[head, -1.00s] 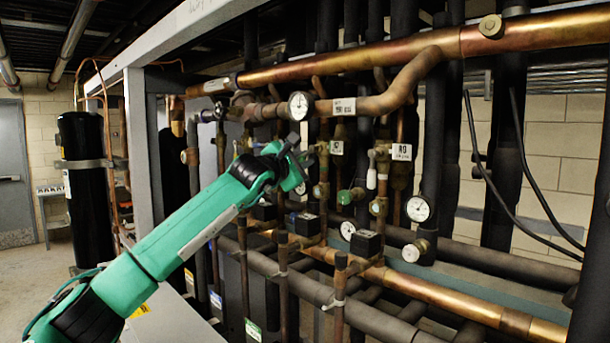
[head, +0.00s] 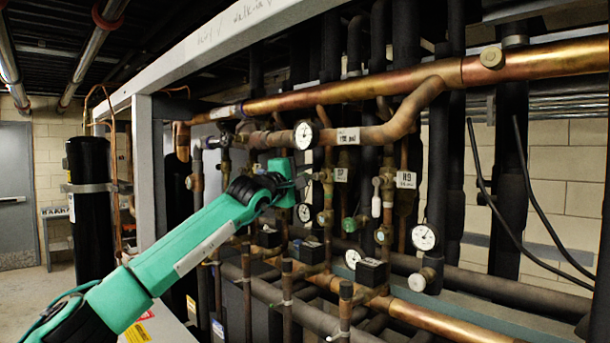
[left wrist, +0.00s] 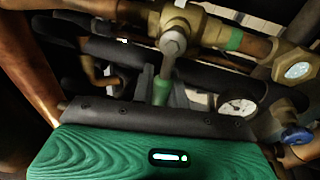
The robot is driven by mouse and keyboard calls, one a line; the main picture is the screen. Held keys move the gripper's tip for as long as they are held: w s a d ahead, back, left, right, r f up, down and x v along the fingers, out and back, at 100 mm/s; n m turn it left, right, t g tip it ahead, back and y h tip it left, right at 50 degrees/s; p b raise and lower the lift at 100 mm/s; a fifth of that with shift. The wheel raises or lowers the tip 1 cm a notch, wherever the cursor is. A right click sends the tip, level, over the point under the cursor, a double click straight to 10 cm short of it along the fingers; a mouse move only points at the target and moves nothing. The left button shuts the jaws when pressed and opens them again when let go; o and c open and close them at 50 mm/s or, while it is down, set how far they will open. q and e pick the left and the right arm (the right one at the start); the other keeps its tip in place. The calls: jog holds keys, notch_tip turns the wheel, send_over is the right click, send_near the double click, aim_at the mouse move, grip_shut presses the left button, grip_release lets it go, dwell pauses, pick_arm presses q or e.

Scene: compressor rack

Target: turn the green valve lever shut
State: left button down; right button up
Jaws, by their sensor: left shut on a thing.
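In the left wrist view, the green valve lever (left wrist: 162,91) hangs below a brass valve body (left wrist: 181,32). A grey stem joins it to the bolt on the valve. My left gripper (left wrist: 161,98) is shut on the lever's green end, with a grey finger on each side. In the head view my left gripper (head: 303,179) reaches in among the pipes from the left. The lever cannot be made out there, behind or between the fingers. My right gripper is not in view.
Copper and black pipes crowd around my left gripper. A gauge (head: 303,135) is above it and another gauge (head: 305,212) just below. A thick copper pipe (head: 400,82) crosses above. A grey frame post (head: 146,165) stands left of my forearm. A gauge (left wrist: 238,107) is close to my gripper's right.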

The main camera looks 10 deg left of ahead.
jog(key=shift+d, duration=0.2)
pick_arm(q)
jog(key=c, duration=1.7)
grip_release()
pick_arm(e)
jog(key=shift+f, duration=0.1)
